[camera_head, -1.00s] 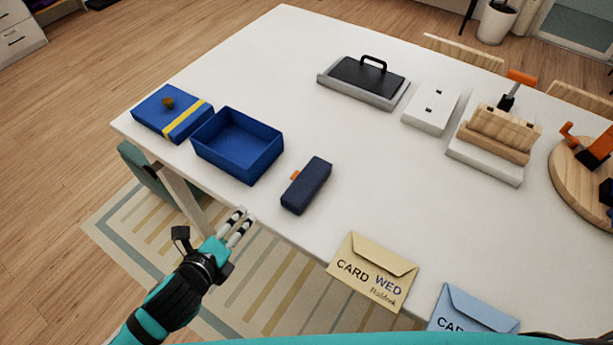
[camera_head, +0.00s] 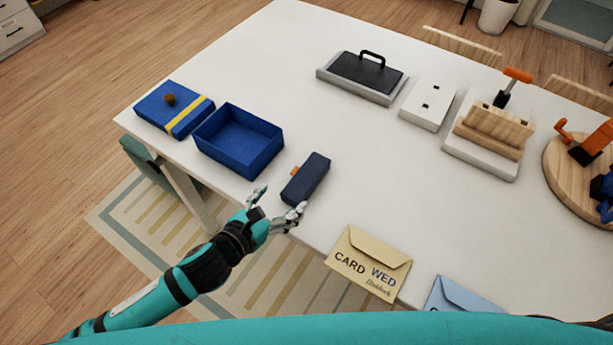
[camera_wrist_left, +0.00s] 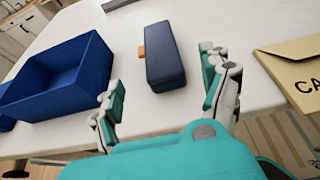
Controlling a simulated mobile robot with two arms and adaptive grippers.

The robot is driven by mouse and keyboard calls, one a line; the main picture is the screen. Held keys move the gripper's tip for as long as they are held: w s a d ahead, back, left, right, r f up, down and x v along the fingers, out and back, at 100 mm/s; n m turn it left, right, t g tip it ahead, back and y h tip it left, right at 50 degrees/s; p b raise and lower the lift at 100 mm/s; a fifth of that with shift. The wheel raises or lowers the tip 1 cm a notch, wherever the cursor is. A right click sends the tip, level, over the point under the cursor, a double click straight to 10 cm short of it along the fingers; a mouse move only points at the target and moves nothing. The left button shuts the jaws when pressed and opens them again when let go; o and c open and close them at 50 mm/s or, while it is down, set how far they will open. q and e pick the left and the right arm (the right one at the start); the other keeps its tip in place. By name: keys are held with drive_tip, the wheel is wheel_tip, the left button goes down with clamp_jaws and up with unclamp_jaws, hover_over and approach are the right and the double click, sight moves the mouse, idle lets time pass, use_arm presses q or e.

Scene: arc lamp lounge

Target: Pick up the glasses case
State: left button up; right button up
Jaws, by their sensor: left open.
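The glasses case is a dark navy oblong box (camera_head: 307,180) with a small orange tab on its left side. It lies on the white table near the front edge. My left gripper (camera_head: 275,204) is open and empty, just in front of the case's near end. In the left wrist view, the case (camera_wrist_left: 163,62) lies ahead, between the lines of the two spread fingers (camera_wrist_left: 165,95), and no finger touches it. My right gripper does not show.
An open blue box (camera_head: 262,163) stands left of the case, and its blue lid with a yellow band (camera_head: 157,117) lies beyond it. A cream envelope (camera_head: 345,258) lies to the right on the white table (camera_head: 270,60). A black-handled tray (camera_head: 368,75) is farther back.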

sight(298, 187)
use_arm(q)
drive_tip(key=x, duration=0.3)
drive_tip(key=shift+w+d+f+p, duration=0.1)
drive_tip(key=shift+w+d+p, duration=0.25)
drive_tip(key=shift+w+p, duration=0.15)
drive_tip(key=p+x, duration=0.1)
drive_tip(key=x, duration=0.2)
drive_tip(key=shift+d+f, duration=0.15)
drive_tip(key=shift+w+d+f, duration=0.2)
drive_tip(key=shift+w+f, duration=0.05)
drive_tip(key=c, duration=1.1)
